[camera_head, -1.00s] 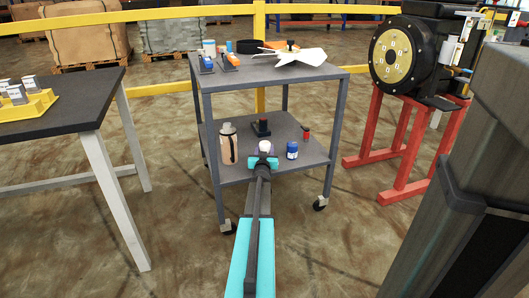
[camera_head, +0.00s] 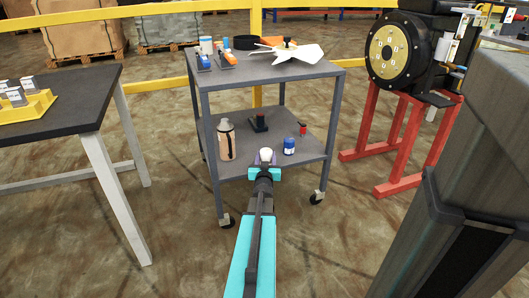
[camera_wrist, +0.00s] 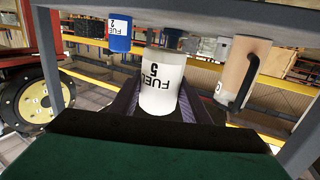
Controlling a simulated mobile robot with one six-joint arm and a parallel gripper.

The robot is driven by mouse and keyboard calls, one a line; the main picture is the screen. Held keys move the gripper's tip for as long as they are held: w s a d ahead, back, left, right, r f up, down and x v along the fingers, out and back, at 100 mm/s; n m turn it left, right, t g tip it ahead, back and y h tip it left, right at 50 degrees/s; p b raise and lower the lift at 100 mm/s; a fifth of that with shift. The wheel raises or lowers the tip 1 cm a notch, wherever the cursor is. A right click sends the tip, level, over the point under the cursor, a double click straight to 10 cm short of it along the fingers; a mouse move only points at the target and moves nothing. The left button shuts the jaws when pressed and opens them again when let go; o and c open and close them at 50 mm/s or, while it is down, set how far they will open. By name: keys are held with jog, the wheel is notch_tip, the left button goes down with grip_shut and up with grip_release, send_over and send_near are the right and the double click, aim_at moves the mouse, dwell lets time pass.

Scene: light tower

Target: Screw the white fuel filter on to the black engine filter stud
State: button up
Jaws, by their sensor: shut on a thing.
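The white fuel filter (camera_wrist: 163,85), marked "FUEL 5", stands between my gripper's fingers (camera_wrist: 160,104) in the wrist view. My gripper (camera_head: 265,166) is shut on it at the front of the cart's lower shelf (camera_head: 233,178). Only the filter's pale top (camera_head: 266,153) shows in the head view. I cannot tell whether it touches the shelf. The black engine (camera_head: 418,48), with a round gold plate, sits on a red stand at the right. It also shows at the left of the wrist view (camera_wrist: 33,97). I cannot make out the filter stud.
A blue filter (camera_head: 290,146) stands right of my gripper, and a tan jug (camera_head: 226,143) left. A black item (camera_head: 259,123) and a small red item (camera_head: 303,128) lie behind. The cart's top shelf (camera_head: 270,72) hangs above. A dark table (camera_head: 60,115) is at left.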

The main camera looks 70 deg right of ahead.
aim_at(267, 159)
jog(key=shift+s+p+v, duration=0.15)
jog(key=shift+v, duration=0.7)
jog(key=shift+s+p+v, duration=0.15)
jog(key=shift+s+v, duration=0.05)
jog(key=shift+v, duration=0.7)
jog(key=shift+d+r, duration=0.1)
